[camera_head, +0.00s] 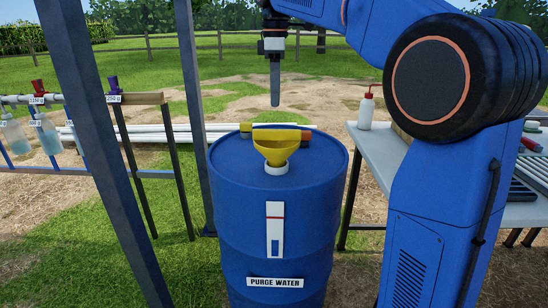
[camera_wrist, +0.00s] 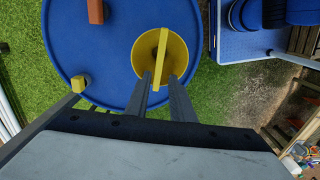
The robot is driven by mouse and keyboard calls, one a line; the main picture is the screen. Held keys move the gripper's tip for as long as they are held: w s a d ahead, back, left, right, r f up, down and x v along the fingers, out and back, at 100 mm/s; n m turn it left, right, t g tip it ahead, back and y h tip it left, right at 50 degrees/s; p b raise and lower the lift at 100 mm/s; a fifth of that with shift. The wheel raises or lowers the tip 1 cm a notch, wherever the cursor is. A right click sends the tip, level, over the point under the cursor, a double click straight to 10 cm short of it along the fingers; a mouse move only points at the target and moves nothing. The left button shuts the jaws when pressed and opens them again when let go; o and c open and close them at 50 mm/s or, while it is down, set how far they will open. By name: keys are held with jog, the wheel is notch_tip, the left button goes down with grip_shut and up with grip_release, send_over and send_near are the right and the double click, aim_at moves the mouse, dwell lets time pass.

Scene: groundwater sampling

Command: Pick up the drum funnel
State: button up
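The yellow drum funnel (camera_head: 276,150) stands upright on top of the blue purge water drum (camera_head: 240,175), its narrow end in a white collar. My gripper (camera_head: 275,104) points down above the funnel, with a clear gap between fingertips and funnel in the head view. In the wrist view, the funnel (camera_wrist: 147,58) shows as a round bowl with a yellow strip across it. My gripper (camera_wrist: 164,78) is open there, its two fingers apart and empty. The end of the strip lines up with the gap between the fingers.
A table (camera_head: 375,145) with a white wash bottle (camera_head: 366,108) is to the right. A dark post (camera_head: 190,90) and a rack with bottles (camera_head: 48,134) are to the left.

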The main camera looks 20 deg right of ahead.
aim_at(276, 130)
notch_tip(276, 130, down, 10)
jog(key=shift+f, duration=0.1)
jog(key=shift+d+f, duration=0.15)
jog(key=shift+f, duration=1.2)
jog(key=shift+d+f, duration=0.1)
jog(key=shift+f, duration=1.25)
grip_shut()
